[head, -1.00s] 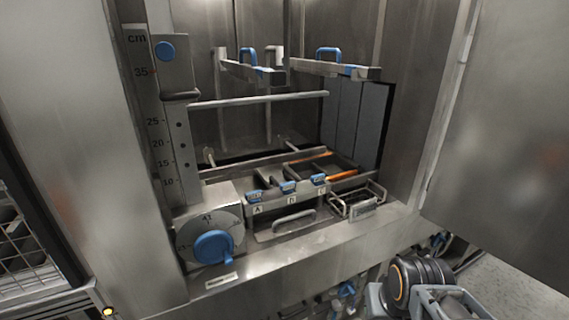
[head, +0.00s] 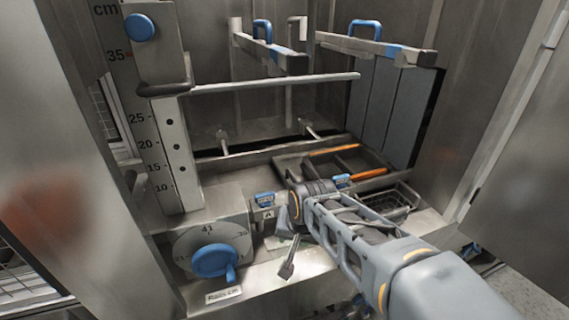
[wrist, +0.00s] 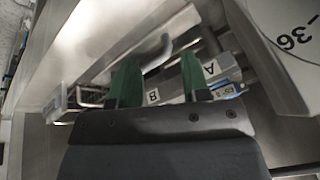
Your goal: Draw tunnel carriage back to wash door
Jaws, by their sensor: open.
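The carriage seems to be the low metal frame on the chamber floor, with a front bar (wrist: 215,72) lettered A and B. A blue clip (head: 264,198) sits by the A in the head view. A bent metal handle (wrist: 165,50) shows in front of this bar in the wrist view; my arm mostly hides it in the head view. My gripper (head: 287,240) is low in front of the carriage. In the wrist view its green fingers (wrist: 160,80) are open and apart, pointing at the handle. I cannot tell if they touch it.
A dial with a blue knob (head: 214,261) and a cm scale (head: 160,150) stand left of the opening. Two rails with blue handles (head: 364,27) and a crossbar (head: 275,84) hang above. A small wire basket (head: 398,202) sits at right. An open door (head: 520,160) bounds the right.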

